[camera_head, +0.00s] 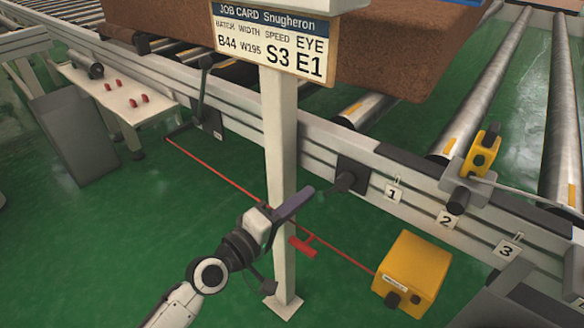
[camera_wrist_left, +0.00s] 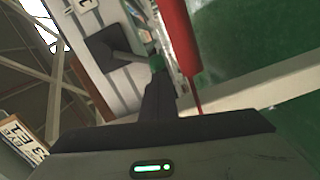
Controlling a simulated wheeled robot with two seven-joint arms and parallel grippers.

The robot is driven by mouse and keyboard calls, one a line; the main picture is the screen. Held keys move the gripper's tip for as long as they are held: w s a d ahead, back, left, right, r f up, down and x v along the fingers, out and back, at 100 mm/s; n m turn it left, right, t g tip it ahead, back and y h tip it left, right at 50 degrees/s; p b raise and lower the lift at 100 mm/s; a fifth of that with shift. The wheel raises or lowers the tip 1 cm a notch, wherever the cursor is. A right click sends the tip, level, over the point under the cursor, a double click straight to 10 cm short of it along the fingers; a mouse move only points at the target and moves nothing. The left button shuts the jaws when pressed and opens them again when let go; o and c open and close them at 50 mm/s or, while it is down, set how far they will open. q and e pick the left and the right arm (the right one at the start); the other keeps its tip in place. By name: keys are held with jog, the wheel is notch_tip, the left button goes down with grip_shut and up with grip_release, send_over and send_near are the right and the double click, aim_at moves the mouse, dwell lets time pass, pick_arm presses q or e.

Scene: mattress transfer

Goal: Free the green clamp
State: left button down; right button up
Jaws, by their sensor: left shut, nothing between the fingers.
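My left gripper (camera_head: 306,192) is shut and empty, its dark fingers pointing up and right just in front of the white post. Left of plate 1, a dark clamp-like lever (camera_head: 345,182) on a black square plate juts from the conveyor's side rail, a short gap right of the fingertips. In the left wrist view, a similar dark lever on a square plate (camera_wrist_left: 103,47) has a small green end (camera_wrist_left: 157,63), just beyond my shut fingers (camera_wrist_left: 160,92). Whether this green end is the green clamp, I cannot tell. My right gripper is not in view.
The white post (camera_head: 282,130) carries a job card (camera_head: 270,38). A red cord with a red handle (camera_head: 302,246) runs low to a yellow box (camera_head: 412,272); the handle looms close in the left wrist view (camera_wrist_left: 178,38). A yellow device (camera_head: 484,152) sits on the rail.

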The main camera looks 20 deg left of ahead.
pick_arm(q)
jog(key=shift+s+d+f+n, duration=0.1)
jog(key=shift+d+f+n, duration=0.15)
jog(key=shift+n, duration=0.15)
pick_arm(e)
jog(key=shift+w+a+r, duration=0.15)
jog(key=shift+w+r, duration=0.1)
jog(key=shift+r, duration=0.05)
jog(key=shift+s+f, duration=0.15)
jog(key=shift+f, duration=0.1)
